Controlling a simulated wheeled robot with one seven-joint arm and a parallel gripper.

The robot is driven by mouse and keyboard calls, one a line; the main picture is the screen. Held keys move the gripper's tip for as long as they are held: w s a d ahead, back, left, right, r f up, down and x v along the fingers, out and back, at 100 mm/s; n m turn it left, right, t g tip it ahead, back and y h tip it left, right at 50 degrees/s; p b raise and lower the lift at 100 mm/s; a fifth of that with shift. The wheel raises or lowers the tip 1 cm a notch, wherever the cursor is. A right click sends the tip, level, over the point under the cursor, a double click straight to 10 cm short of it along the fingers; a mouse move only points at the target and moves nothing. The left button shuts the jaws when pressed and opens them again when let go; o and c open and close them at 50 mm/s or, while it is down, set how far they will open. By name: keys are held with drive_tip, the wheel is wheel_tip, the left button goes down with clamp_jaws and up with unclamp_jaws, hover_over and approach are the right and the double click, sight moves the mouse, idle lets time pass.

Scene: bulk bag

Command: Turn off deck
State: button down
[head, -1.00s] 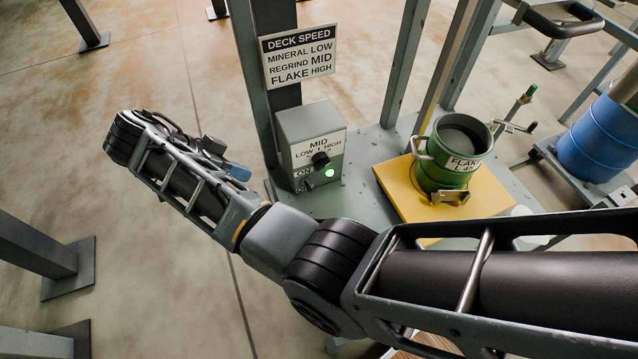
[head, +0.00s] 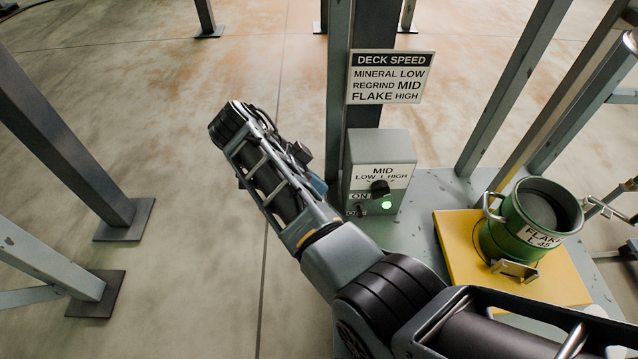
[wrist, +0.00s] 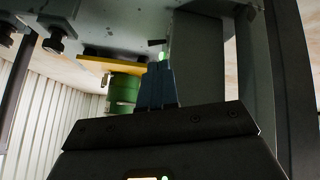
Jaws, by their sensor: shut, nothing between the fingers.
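The grey deck control box (head: 397,143) stands on the deck plate against a dark post. It has a black speed knob (head: 380,188) under the words LOW, MID and HIGH. A green lamp (head: 386,205) is lit below the knob. Beside the lamp is a small dark switch (head: 360,208) with an ON label above it; its exact position is too small to tell. My gripper (wrist: 157,84) shows in the wrist view with its blue fingers together and empty, pointing toward the lamp's green glow. In the head view the fingers are mostly hidden by my arm, left of the box and apart from it.
A DECK SPEED sign (head: 391,77) hangs on the post above the box. A green pot (head: 500,235) labelled FLAKE stands on a yellow plate (head: 455,240) right of the box. Steel posts stand around. The floor left of the box is open.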

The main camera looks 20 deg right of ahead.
sight(359, 211)
drive_tip(key=shift+s+d+r+x, duration=0.1)
drive_tip(key=shift+s+x, duration=0.1)
drive_tip(key=shift+x, duration=1.55)
drive_tip(key=shift+s+d+r+x, duration=0.15)
drive_tip(key=shift+x, duration=1.65)
drive_tip(key=shift+s+d+r+x, duration=0.1)
drive_tip(key=shift+s+x, duration=0.1)
drive_tip(key=shift+x, duration=1.55)
drive_tip(key=shift+d, duration=0.1)
